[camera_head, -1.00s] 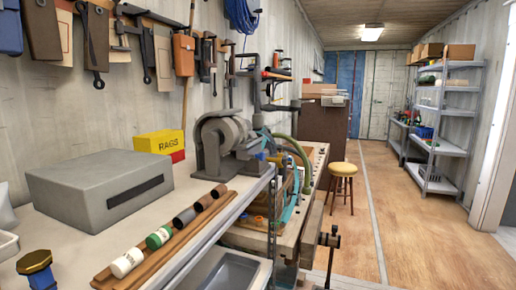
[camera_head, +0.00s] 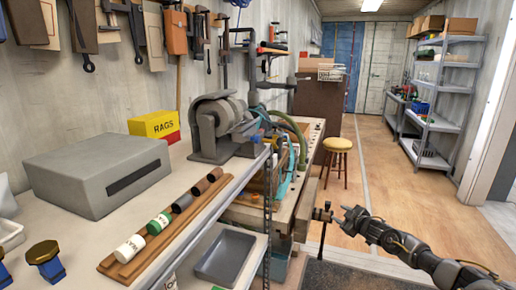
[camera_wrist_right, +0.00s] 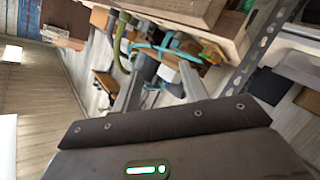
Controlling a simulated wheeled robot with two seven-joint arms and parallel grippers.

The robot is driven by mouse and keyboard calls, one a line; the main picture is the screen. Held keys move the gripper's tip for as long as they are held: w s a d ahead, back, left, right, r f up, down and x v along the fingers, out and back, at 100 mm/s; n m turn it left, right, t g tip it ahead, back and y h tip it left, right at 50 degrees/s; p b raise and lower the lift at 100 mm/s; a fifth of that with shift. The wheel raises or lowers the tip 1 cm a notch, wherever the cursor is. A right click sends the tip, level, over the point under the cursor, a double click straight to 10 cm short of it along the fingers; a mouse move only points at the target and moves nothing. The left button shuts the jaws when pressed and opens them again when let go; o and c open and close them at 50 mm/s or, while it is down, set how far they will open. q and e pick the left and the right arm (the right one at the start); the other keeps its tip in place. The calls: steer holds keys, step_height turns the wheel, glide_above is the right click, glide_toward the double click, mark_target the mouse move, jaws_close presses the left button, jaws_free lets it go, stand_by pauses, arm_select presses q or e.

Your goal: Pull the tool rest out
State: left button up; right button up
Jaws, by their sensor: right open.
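A grey grinder-like machine (camera_head: 218,128) stands at the far end of the left counter, with pale blue and dark parts on its right side. I cannot clearly pick out a tool rest on it at this size. My left gripper is not in view.
The counter holds a grey box (camera_head: 95,175), a yellow rags box (camera_head: 154,124) and a wooden rack (camera_head: 178,228) of cylinders. A wooden bench (camera_head: 300,205) with hoses stands beyond. A yellow stool (camera_head: 338,145) and shelves (camera_head: 440,110) border the open floor.

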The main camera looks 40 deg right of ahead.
steer(key=w+a+r+n+t+y, duration=0.15)
steer(key=a+r, duration=0.25)
steer(key=r, duration=0.6)
steer(key=w+a+r+n+t+y, duration=0.1)
steer(key=w+a+r+y, duration=0.3)
steer(key=r, duration=0.6)
steer(key=a+r+n+t+y, duration=0.1)
steer(key=a+r+y, duration=0.1)
steer(key=a+r, duration=0.5)
steer(key=g+y, duration=0.3)
steer(key=y, duration=0.3)
glide_toward(259, 140)
steer(key=shift+m+y, duration=0.45)
steer(key=p+x, duration=0.8)
steer(key=x, duration=0.1)
steer(key=shift+w+d+p, duration=0.1)
steer(key=shift+w+p, duration=0.3)
steer(key=shift+w+a+f, duration=0.2)
steer(key=shift+w+a, duration=0.15)
steer(key=shift+w, duration=0.1)
